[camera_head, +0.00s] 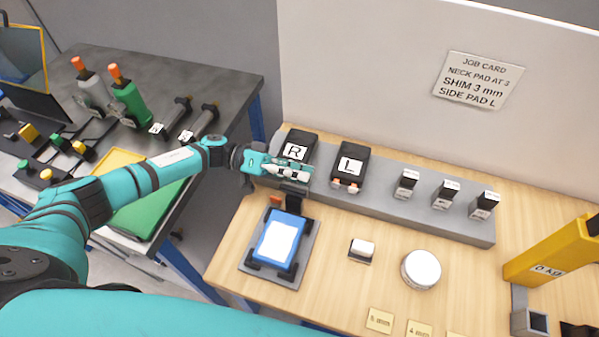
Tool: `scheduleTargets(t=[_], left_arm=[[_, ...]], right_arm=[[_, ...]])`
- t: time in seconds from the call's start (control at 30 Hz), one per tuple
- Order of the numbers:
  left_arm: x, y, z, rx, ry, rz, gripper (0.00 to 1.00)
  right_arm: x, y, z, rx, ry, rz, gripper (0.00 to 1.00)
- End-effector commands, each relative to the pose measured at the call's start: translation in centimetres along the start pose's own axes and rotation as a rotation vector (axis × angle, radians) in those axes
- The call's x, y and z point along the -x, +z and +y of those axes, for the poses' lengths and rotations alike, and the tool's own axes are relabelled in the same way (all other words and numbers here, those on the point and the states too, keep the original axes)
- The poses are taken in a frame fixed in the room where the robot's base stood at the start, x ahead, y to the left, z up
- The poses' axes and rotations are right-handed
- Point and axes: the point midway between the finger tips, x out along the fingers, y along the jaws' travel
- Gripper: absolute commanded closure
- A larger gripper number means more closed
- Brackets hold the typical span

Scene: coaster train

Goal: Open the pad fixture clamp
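The pad fixture is a grey plate (255,279) on the wooden bench, holding a blue pad (270,253) with a white face between black corner brackets. A black clamp part (292,196) stands at its far edge, with a small orange tip (275,199) beside it. I cannot tell whether the clamp is open or shut. My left gripper (303,171) is just beyond and above the clamp, in front of the black block marked R (298,151). Its fingers point right; their gap is too small to judge, and contact with the clamp cannot be made out. My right gripper is out of view.
A grey rack (400,205) behind holds block L (349,166) and several small labelled blocks. A white round container (421,269) and a small white-topped block (362,249) stand right of the fixture. A yellow post (550,252) is at right. A dark table (215,83) with tools is left.

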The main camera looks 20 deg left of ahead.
Motion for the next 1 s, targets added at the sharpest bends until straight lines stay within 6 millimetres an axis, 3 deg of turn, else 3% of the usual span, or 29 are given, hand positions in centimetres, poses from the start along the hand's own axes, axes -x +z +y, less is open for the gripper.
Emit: scheduleTargets(t=[0.27, 0.7, 1.0], left_arm=[[1.6, -0.1, 0.0, -0.001, -0.002, 0.001, 0.68], [10.3, -0.1, 0.0, -0.001, -0.003, 0.001, 0.68], [12.1, 0.0, 0.0, 0.000, 0.000, 0.000, 0.68]], right_arm=[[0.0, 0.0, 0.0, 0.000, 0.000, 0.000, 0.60], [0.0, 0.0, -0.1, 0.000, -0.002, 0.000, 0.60], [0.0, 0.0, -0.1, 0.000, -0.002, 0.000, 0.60]])
